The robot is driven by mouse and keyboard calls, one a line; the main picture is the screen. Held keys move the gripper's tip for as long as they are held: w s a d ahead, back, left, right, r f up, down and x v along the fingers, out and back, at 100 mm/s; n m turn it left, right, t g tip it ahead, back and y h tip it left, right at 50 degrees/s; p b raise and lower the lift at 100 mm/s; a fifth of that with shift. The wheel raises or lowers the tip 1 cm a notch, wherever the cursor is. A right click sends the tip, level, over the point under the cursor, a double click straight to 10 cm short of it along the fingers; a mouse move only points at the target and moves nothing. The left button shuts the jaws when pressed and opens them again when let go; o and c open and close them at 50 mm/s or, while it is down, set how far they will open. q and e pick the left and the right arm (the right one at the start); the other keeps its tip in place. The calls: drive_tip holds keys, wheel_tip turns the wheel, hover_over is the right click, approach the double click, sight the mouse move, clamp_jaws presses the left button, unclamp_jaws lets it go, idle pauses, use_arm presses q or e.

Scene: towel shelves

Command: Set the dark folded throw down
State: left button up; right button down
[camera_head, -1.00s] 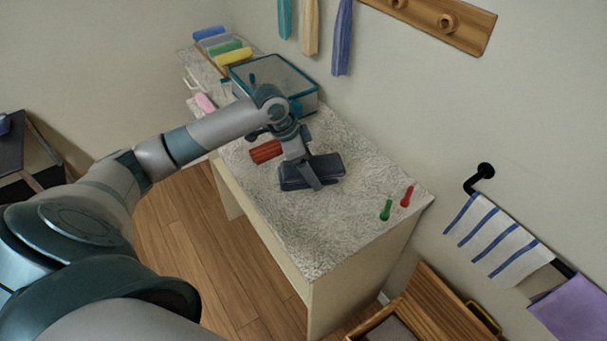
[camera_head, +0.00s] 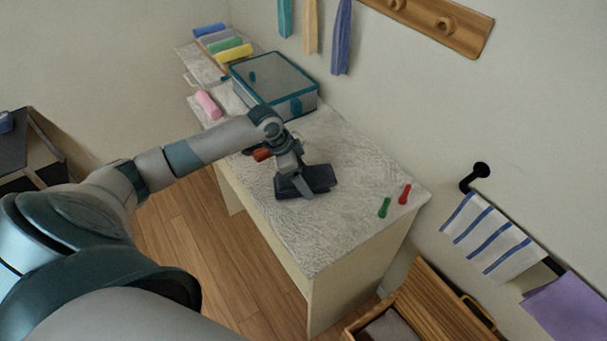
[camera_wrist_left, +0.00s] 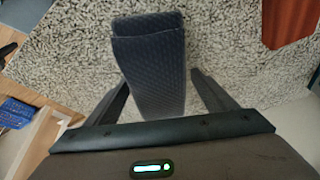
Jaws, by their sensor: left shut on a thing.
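The dark folded throw (camera_head: 318,177) is a dark navy, textured bundle over the light speckled counter top (camera_head: 345,155). My left gripper (camera_head: 304,190) comes down over it and is shut on it. In the left wrist view the throw (camera_wrist_left: 152,65) lies lengthwise between the two fingers of my left gripper (camera_wrist_left: 160,95), with the speckled surface behind it. I cannot tell whether the throw touches the counter. My right gripper is not in view.
A red item (camera_head: 262,154) lies behind my wrist, partly hidden. A green peg (camera_head: 384,208) and a red peg (camera_head: 405,194) are to the right. A glass-topped teal box (camera_head: 275,82) and a pink roll (camera_head: 208,104) are farther back. The counter's near part is clear.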

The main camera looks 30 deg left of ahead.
use_arm(q)
drive_tip(key=shift+f, duration=0.1)
drive_tip(key=o, duration=1.3)
drive_tip(key=b+v, duration=0.3)
drive_tip(key=v, duration=0.7)
drive_tip(key=shift+r, duration=0.25)
drive_tip(key=shift+v, duration=0.85)
